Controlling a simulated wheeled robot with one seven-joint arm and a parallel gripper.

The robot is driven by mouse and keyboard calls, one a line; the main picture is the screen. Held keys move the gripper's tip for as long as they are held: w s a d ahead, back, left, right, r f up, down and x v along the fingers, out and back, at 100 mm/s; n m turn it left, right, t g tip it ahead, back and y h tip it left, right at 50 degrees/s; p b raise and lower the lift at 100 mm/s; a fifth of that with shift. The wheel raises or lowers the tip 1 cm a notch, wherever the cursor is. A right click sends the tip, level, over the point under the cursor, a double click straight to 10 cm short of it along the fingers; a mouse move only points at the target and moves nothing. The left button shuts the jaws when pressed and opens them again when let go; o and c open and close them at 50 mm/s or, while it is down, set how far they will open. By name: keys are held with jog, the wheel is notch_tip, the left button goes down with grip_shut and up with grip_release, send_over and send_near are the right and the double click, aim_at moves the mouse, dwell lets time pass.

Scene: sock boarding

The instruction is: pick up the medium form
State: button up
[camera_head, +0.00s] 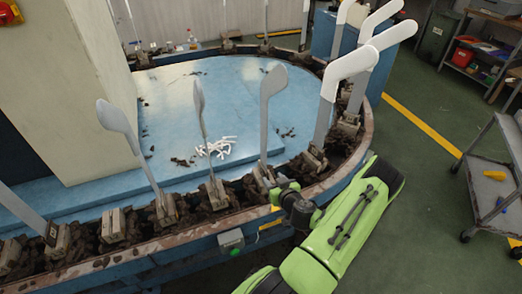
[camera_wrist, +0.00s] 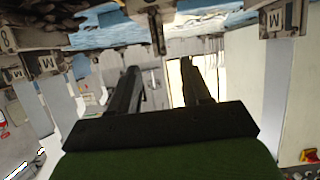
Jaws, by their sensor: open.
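Several grey flat foot-shaped forms stand upright in clamp blocks along the oval rail. The nearest one to my gripper is a grey form (camera_head: 265,115) at the middle front. My gripper (camera_head: 283,192) is beside its base, at the rail's outer edge. In the wrist view my gripper (camera_wrist: 158,66) has its two dark fingers apart with nothing clearly held between them. That view looks upside down. It shows blocks marked M, one at the right (camera_wrist: 272,20) and one at the left (camera_wrist: 45,62). In the head view the size marks are too small to read.
The rail (camera_head: 190,225) curves around a blue platform (camera_head: 235,90) with small white pieces (camera_head: 215,147) on it. White-covered forms (camera_head: 352,65) stand at the right. A cream block (camera_head: 80,80) rises at the left. A grey cart (camera_head: 495,185) stands right, beyond open floor.

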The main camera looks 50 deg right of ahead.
aim_at(263, 167)
jog(key=b+x, duration=0.1)
jog(key=x, duration=1)
jog(key=shift+r, duration=0.2)
grip_shut()
